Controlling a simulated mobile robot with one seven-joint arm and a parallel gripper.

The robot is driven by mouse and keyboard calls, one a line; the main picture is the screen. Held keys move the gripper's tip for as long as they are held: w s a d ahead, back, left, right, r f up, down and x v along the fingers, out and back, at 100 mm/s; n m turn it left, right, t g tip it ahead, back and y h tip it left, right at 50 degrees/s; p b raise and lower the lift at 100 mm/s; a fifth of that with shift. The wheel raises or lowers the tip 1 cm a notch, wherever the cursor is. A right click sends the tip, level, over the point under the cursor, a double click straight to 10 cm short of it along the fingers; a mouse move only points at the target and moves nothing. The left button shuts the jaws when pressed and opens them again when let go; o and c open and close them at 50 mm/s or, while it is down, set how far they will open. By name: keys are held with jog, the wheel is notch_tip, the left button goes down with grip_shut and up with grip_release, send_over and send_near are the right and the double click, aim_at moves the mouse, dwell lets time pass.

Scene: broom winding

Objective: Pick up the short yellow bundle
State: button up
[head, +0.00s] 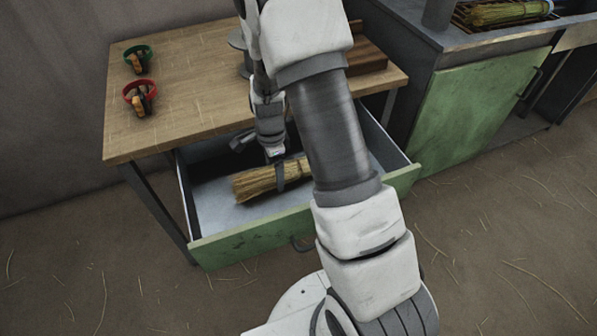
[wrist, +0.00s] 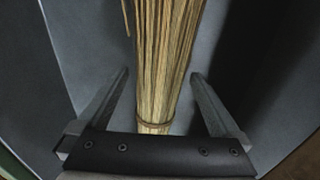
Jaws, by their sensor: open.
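The yellow straw bundle (head: 254,183) lies in the open drawer (head: 225,232) under the wooden table; my arm hides its right end in the head view. My gripper (head: 261,164) is lowered into the drawer at the bundle. In the wrist view the bundle (wrist: 165,45) runs lengthwise between the two open fingers, one on each side, with visible gaps to both. A thin tie band crosses the bundle near the gripper's palm. How far the fingers reach down beside the bundle is hard to tell.
The drawer walls stand close around my gripper. On the table (head: 190,85) are a green ring (head: 137,52) and a red ring (head: 140,88), each with a brown piece. Another straw bundle (head: 508,13) lies at the upper right, above a green cabinet (head: 475,110).

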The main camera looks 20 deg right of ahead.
notch_tip(320, 180, down, 2)
jog(key=c, duration=1.4)
jog(key=shift+r, duration=0.1)
jog(key=shift+r, duration=0.1)
